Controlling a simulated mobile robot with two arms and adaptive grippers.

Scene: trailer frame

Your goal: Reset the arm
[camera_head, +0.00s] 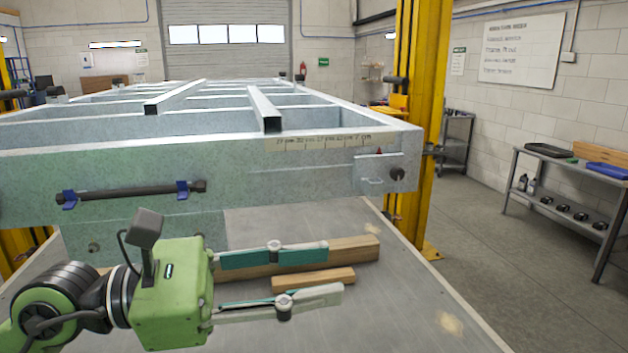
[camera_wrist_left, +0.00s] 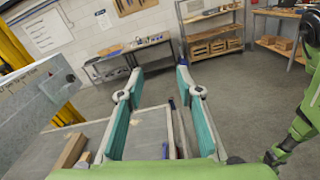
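My left gripper (camera_head: 335,269) reaches in from the left in the head view, over the grey table in front of the trailer frame (camera_head: 240,160). Its two teal-padded fingers are spread apart with nothing between them. The open fingers also show in the left wrist view (camera_wrist_left: 159,76), pointing toward the workshop's far wall and benches. Part of my right arm (camera_wrist_left: 302,122) shows at the right edge of the left wrist view; its gripper cannot be made out.
Wooden blocks (camera_head: 312,281) lie on the table by the left fingers. A dark bar (camera_head: 130,191) sits in blue clips on the frame's front face. A yellow post (camera_head: 418,100) stands to the right. A metal bench (camera_head: 570,172) stands farther right, with open floor before it.

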